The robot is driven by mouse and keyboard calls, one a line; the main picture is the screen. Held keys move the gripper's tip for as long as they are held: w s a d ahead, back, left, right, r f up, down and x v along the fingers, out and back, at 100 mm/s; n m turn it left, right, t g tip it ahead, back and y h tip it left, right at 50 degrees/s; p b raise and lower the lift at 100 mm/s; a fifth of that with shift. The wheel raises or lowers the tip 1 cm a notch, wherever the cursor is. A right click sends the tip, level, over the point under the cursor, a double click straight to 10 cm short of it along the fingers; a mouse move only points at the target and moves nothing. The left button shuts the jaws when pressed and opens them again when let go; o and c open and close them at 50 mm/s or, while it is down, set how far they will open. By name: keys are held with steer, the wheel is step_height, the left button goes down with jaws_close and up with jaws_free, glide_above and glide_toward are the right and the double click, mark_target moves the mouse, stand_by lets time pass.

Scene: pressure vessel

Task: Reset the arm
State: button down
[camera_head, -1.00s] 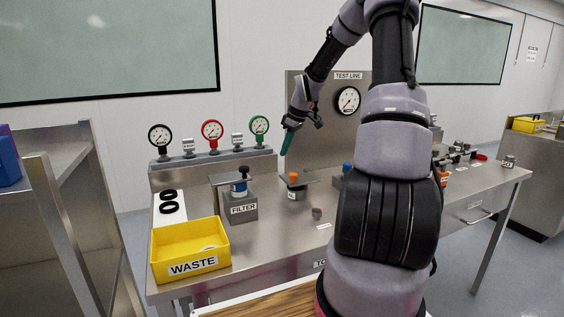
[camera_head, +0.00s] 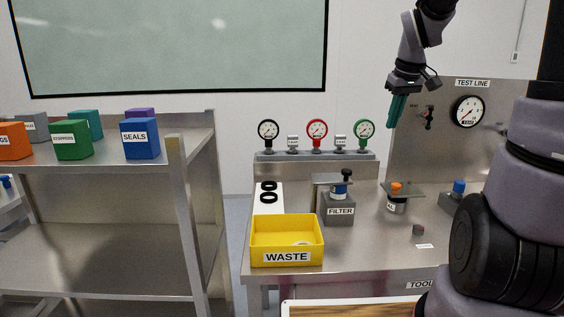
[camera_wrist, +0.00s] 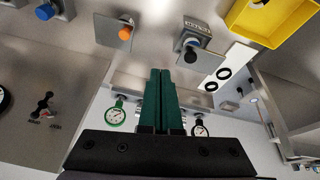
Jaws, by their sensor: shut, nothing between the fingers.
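My gripper (camera_head: 396,111) has dark green fingers and hangs high above the steel bench, just left of the TEST LINE panel (camera_head: 423,149). In the wrist view its two fingers (camera_wrist: 160,76) lie side by side, shut with nothing between them. My arm comes in from the right side of the head view, raised and bent, with the gripper pointing down. Nothing touches the fingers.
On the bench stand the yellow WASTE bin (camera_head: 287,256), the FILTER block (camera_head: 339,211), an orange-topped part (camera_head: 396,199) and a blue-topped part (camera_head: 458,190). Black, red and green gauges (camera_head: 317,131) line the back. A shelf (camera_head: 110,249) with several labelled bins stands left.

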steer(key=s+a+r+m+t+y, duration=0.1)
steer(key=s+a+r+m, duration=0.1)
steer(key=s, duration=0.7)
steer(key=s+a+r+m+t+y, duration=0.1)
steer(key=s+a+r+m+t, duration=0.1)
steer(key=s, duration=0.7)
step_height(320, 180, up, 2)
steer(key=a+m, duration=0.1)
steer(key=m, duration=0.2)
steer(key=shift+s+r, duration=0.15)
steer(key=shift+s, duration=0.15)
steer(key=shift+d, duration=0.1)
